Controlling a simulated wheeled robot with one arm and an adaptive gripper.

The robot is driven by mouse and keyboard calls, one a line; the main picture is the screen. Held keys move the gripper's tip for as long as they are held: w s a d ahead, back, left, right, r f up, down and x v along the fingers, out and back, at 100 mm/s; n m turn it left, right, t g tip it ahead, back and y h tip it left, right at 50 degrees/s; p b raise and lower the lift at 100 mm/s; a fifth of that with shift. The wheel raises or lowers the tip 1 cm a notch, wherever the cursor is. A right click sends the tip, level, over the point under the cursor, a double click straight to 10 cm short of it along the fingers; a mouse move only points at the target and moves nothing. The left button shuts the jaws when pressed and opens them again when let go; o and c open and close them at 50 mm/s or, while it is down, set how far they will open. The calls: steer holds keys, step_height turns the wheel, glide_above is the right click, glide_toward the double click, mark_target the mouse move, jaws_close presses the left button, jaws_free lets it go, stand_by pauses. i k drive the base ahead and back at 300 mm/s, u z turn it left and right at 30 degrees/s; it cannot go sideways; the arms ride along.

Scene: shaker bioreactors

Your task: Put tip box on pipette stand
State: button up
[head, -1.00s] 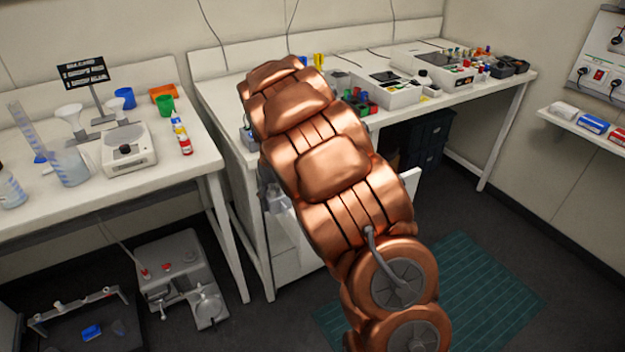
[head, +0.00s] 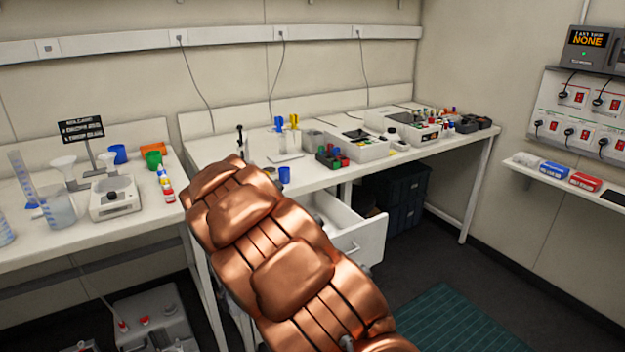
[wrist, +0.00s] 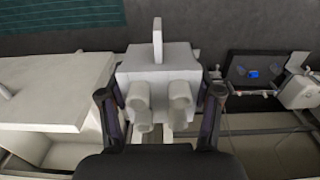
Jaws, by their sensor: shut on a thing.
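The pipette stand (head: 285,157) is on the right-hand bench in the head view, with a pale base and upright pipettes with blue and yellow tops. My gripper (wrist: 160,108) shows in the wrist view, its two dark fingers on either side of a pale block-like thing (wrist: 155,62) with several rounded cylinders facing me. I take this for the tip box, but cannot tell for sure. A thin upright tab rises from its far side. In the head view my copper arm hides the gripper and what it holds.
An open white drawer (head: 362,238) juts out under the right-hand bench. A blue cup (head: 285,174) stands near the bench edge, and a rack with coloured caps (head: 332,158) is right of the stand. The left bench holds a scale (head: 115,198) and funnels.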

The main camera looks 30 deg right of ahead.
mark_target(303, 171)
steer(key=z, duration=0.05)
steer(key=k, duration=0.1)
steer(key=z, duration=2.05)
steer(key=i, duration=1.8)
steer(key=u, duration=2.3)
